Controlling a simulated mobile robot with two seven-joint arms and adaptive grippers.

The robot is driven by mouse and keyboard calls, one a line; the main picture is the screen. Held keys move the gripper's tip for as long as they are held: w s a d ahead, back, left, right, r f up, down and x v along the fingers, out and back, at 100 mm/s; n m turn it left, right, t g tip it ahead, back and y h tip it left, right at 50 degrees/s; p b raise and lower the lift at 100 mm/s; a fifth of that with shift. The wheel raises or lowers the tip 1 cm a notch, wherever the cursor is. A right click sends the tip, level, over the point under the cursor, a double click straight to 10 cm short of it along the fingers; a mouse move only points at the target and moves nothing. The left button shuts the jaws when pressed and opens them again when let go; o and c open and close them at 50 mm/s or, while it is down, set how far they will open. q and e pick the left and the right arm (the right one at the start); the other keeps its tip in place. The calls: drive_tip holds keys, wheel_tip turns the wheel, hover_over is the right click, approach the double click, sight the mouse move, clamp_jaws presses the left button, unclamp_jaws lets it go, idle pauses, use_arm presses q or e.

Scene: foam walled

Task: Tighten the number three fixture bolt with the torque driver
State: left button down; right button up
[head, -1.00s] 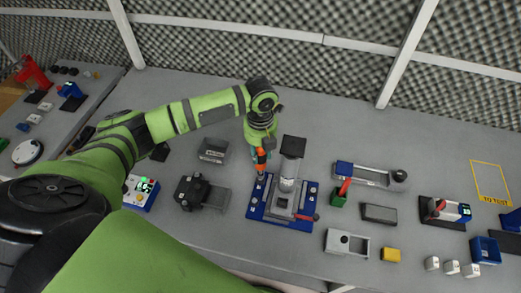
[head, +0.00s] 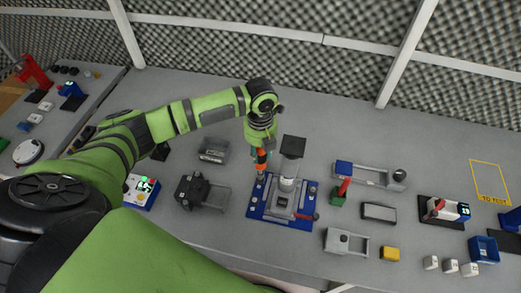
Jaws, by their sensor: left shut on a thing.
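The torque driver (head: 261,156) is orange with a dark lower end and stands roughly upright. My left gripper (head: 260,146) is shut on its upper part. The driver's lower end is over the back left corner of the blue fixture plate (head: 257,211). Several bolt heads show along the plate's edges. I cannot read bolt numbers or tell whether the driver's tip touches a bolt. My right gripper is not in view.
Left of the plate are a black fixture (head: 193,191) and a grey box (head: 213,150). Right are a green block with a red handle (head: 340,192), a grey tray (head: 379,212) and a yellow block (head: 390,253). The bench behind the plate is mostly clear, up to the foam wall.

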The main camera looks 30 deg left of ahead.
use_arm(q)
drive_tip(key=shift+f+b, duration=0.3)
drive_tip(key=shift+f, duration=0.35)
idle(0.4)
drive_tip(key=shift+f+p, duration=0.1)
drive_tip(key=shift+p, duration=0.25)
idle(1.0)
drive_tip(key=shift+r, duration=2.5)
